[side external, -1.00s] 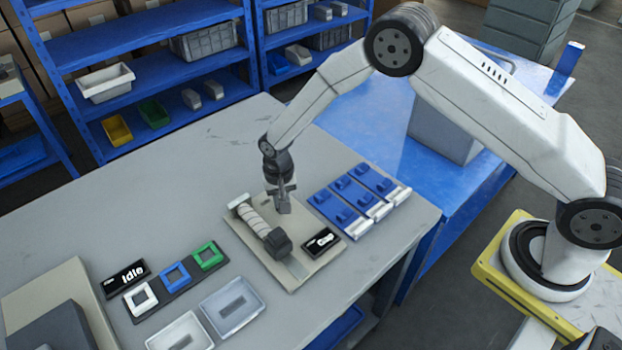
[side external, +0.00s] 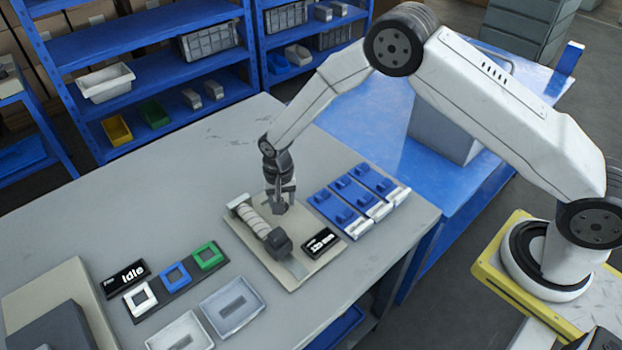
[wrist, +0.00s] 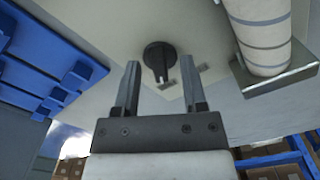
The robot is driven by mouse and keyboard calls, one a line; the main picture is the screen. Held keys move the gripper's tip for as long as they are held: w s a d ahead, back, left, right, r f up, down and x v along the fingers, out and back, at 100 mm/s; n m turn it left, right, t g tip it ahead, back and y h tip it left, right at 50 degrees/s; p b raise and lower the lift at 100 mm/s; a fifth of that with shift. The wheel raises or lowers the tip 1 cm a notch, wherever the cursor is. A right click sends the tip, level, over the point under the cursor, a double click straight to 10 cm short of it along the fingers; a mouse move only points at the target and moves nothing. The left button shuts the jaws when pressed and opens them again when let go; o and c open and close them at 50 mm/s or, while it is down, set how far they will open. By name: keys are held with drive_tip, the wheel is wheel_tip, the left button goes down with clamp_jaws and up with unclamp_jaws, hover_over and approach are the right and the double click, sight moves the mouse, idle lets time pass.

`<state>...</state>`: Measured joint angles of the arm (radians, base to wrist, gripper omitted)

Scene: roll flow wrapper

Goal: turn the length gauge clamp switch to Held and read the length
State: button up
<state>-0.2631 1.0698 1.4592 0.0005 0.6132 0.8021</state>
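The length gauge is a beige board (side external: 305,266) carrying a white striped roll (side external: 254,220), a dark end block (side external: 278,243) and a small black display (side external: 321,243). The display shows white characters that look like a number with mm, perhaps 120 mm; the digits are small. In the wrist view the clamp switch (wrist: 159,58) is a round dark knob with a pointer bar, beside two small grey labels too blurred to read. The pointer is turned toward the nearer label. My gripper (wrist: 160,72) is open over the switch, with a finger either side and visible gaps.
Blue fixtures with white ends (side external: 352,196) stand close right of the gauge. To its left are an Idle display (side external: 125,277), a row of white, blue and green square frames (side external: 176,275), and two shallow trays (side external: 232,305). The table behind is clear.

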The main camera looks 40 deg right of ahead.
drive_tip(key=shift+r, duration=3.9)
drive_tip(key=shift+d+r, duration=0.1)
drive_tip(key=shift+s+d+r, duration=0.15)
drive_tip(key=shift+r, duration=0.05)
drive_tip(key=s+d+r+n+t, duration=0.1)
drive_tip(key=s+d+r+n, duration=0.1)
drive_tip(key=s, duration=0.5)
drive_tip(key=s+d+r+n, duration=0.2)
drive_tip(key=s+d+r, duration=0.3)
drive_tip(key=s+d, duration=0.1)
drive_tip(key=s+d+r+n+t, duration=0.1)
drive_tip(key=s+d+r+n, duration=0.1)
drive_tip(key=s, duration=0.6)
drive_tip(key=d+r, duration=0.1)
drive_tip(key=d, duration=0.1)
drive_tip(key=shift+d+r+t, duration=0.15)
drive_tip(key=shift+d+t, duration=0.15)
drive_tip(key=shift+d, duration=0.1)
